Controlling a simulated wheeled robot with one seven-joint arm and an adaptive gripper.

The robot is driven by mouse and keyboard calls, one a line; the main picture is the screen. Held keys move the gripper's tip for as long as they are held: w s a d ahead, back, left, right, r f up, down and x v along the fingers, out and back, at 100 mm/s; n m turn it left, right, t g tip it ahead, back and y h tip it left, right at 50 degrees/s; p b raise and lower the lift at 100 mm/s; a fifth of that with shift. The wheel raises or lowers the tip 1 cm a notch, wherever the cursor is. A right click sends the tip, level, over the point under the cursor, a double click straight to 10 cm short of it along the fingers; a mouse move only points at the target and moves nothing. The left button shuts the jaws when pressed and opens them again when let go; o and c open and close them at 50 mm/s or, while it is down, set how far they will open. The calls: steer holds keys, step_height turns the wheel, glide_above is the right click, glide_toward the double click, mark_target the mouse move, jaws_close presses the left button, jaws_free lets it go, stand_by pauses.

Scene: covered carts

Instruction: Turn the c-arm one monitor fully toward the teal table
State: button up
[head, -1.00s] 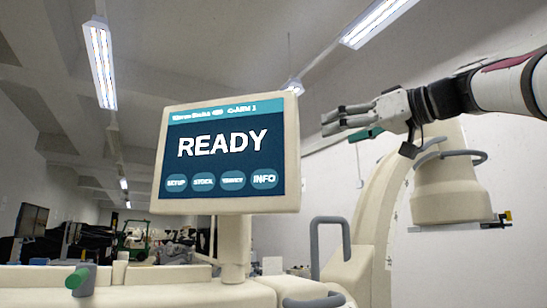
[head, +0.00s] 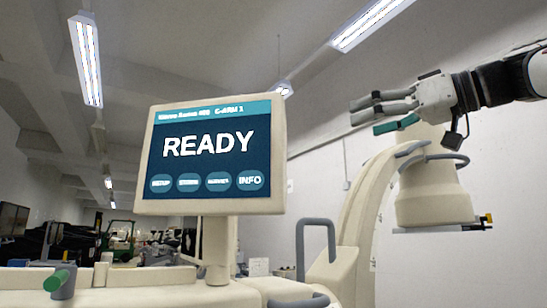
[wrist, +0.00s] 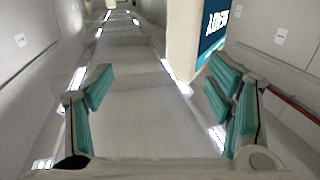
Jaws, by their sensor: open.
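The C-arm 1 monitor (head: 211,155) has a cream frame and a blue screen reading READY. It stands on a cream post (head: 217,245) in the head view, its screen facing me and turned slightly. In the wrist view, part of the monitor (wrist: 214,30) shows at the top right, seen sideways. My gripper (head: 368,112) is to the right of the monitor, at about its upper height, apart from it. In the wrist view my gripper (wrist: 160,112) has its teal-padded fingers spread wide with nothing between them. I see no teal table in these frames.
The cream C-arm (head: 367,205) with its rounded head (head: 434,195) stands below and behind my arm. A grey handle (head: 315,245) rises right of the post. A green-tipped lever (head: 57,280) is at lower left. The space between monitor and gripper looks clear.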

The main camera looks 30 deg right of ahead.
steer(key=shift+v, duration=1.4)
steer(key=shift+c, duration=0.5)
